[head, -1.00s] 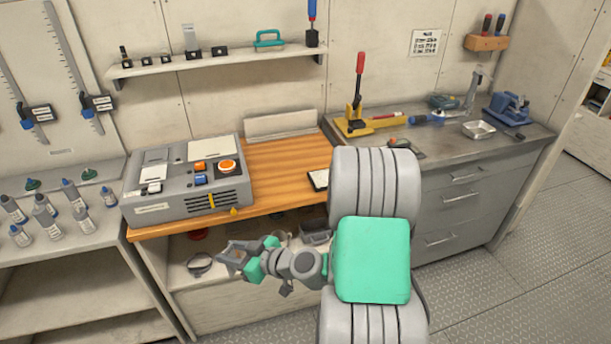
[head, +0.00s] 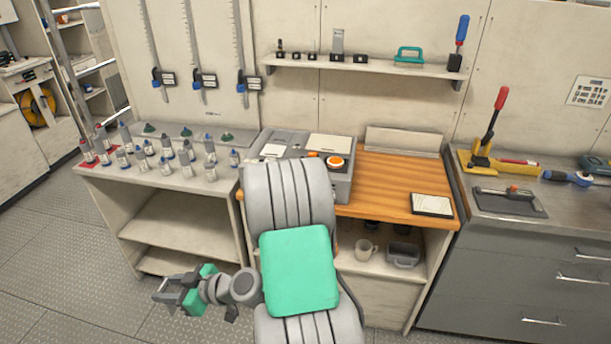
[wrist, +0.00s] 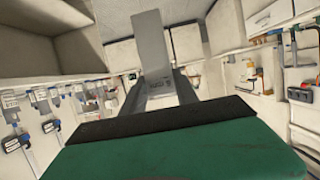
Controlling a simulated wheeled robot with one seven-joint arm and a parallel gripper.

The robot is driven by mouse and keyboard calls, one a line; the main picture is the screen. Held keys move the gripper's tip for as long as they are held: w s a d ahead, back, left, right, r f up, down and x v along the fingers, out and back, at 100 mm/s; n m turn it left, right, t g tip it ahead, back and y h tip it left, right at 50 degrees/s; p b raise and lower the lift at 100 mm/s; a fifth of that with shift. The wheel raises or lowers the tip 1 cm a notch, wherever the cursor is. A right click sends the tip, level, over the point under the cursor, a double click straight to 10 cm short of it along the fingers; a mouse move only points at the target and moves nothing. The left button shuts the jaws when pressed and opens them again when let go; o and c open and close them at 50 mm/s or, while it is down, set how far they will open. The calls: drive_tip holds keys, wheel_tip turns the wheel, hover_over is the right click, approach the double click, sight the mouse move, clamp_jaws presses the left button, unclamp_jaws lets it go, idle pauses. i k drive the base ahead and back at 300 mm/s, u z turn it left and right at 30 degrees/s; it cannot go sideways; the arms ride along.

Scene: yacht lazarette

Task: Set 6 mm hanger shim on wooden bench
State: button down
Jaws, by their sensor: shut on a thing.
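My gripper (head: 172,296) is low at the left, over the floor in front of the bottle cabinet and away from the wooden bench. In the wrist view it is shut on a flat grey plate, which I take to be the hanger shim (wrist: 150,45). The plate sticks out beyond the fingers; its thickness cannot be read. In the head view the plate is hard to make out against the fingers. The wooden bench (head: 388,188) is right of my arm, with a bare striped top in its middle. My arm hides part of its front left.
A grey machine (head: 342,180) with orange buttons fills the bench's left end. A framed white card (head: 432,205) lies at its front right corner. Several bottles (head: 166,167) stand on the left cabinet. A steel counter (head: 540,222) with tools adjoins the bench at right.

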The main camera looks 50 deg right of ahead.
sight(388, 193)
drive_tip(key=u, duration=0.05)
drive_tip(key=i, duration=1.05)
drive_tip(key=z, duration=1.5)
